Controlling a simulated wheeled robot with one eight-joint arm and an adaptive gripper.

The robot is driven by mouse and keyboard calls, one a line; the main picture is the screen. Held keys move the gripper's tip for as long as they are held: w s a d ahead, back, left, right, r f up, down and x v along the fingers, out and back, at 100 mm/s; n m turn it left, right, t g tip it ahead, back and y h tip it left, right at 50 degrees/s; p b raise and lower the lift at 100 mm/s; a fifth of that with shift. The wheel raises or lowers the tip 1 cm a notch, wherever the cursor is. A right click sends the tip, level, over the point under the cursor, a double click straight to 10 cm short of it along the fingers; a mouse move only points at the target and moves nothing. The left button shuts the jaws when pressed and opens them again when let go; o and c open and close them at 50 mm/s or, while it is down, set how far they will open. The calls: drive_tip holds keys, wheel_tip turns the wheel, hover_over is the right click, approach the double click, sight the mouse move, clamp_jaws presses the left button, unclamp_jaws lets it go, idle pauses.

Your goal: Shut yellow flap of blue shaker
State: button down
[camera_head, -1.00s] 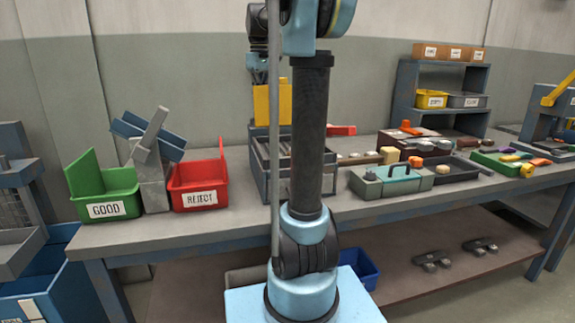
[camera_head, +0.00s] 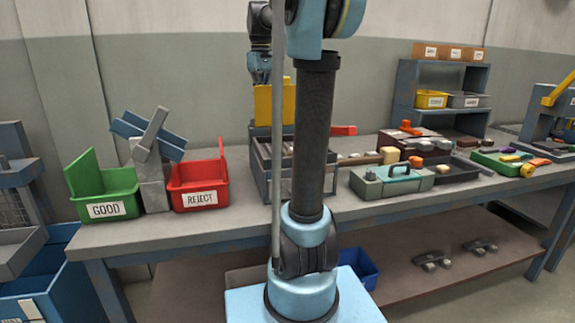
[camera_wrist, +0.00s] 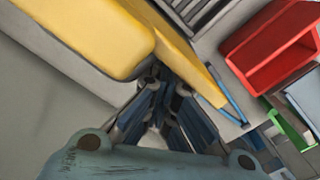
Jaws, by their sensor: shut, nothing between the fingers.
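The yellow flap (camera_head: 276,104) stands upright at the back of the blue shaker (camera_head: 263,181), an open blue-grey box on the bench. My arm column hides part of the shaker's right side. In the wrist view, the yellow flap (camera_wrist: 187,48) spans the top as a thick slab with a thin panel. My gripper (camera_wrist: 166,92) is shut and empty, its fingertips close beside the flap; I cannot tell if they touch. In the head view my wrist hangs just above the flap, and the fingertips are hidden behind it.
A red REJECT bin (camera_head: 199,187) and a green GOOD bin (camera_head: 108,200) stand left of the shaker, with a grey stand (camera_head: 152,180) between them. A grey-green case (camera_head: 392,182) and several small parts lie to the right. The wall is close behind.

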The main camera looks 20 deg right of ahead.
drive_tip(key=shift+s, duration=2.55)
wheel_tip(320, 180, up, 10)
drive_tip(key=shift+d, duration=0.15)
drive_tip(key=shift+w, duration=0.1)
